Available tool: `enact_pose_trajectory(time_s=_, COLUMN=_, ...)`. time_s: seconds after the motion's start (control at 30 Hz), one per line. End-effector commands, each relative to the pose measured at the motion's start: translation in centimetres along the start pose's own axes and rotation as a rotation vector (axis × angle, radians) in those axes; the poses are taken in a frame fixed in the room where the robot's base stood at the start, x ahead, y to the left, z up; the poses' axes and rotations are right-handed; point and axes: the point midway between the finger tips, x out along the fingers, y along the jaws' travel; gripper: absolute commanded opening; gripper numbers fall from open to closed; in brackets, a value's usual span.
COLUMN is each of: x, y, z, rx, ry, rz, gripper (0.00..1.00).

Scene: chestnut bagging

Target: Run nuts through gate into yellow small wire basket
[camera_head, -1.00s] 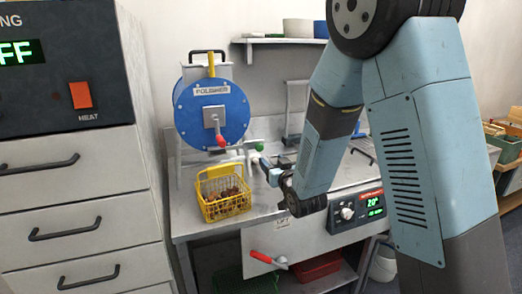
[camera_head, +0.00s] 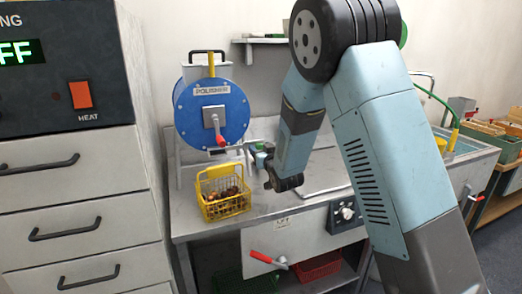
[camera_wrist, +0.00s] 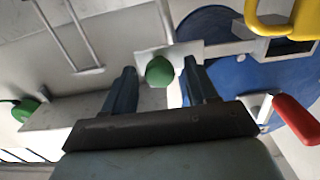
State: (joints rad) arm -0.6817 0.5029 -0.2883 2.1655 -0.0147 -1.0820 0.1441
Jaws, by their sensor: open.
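The yellow small wire basket (camera_head: 226,209) stands upright on the metal bench below the blue polisher drum (camera_head: 190,112), with brown nuts inside. A yellow handle (camera_wrist: 284,26), likely the basket's, shows beside a metal chute (camera_wrist: 290,47) in the wrist view. A round green knob (camera_wrist: 159,70), apparently the gate's, lies between the spread fingers of my gripper (camera_wrist: 159,84). Whether the fingers touch it, I cannot tell. In the head view my open gripper (camera_head: 259,152) is right of the drum, behind the basket, and hides the knob.
A red-tipped crank (camera_head: 221,140) sticks out from the drum's front. A drawer unit (camera_head: 65,185) stands close on the left. A control panel with a dial (camera_head: 347,212) is on the bench front, beside a red lever (camera_head: 262,257). A sink (camera_head: 465,150) is at the right.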

Motion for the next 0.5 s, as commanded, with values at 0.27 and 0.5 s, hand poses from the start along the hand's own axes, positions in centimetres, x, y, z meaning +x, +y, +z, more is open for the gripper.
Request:
enact_pose_trajectory(time_s=0.27, x=-0.03, y=0.0, z=-0.01, rx=0.0, ry=0.0, rz=0.0, gripper=0.42)
enact_pose_trajectory(time_s=0.5, x=-0.04, y=0.01, z=-0.01, rx=0.0, ry=0.0, rz=0.0, gripper=0.19)
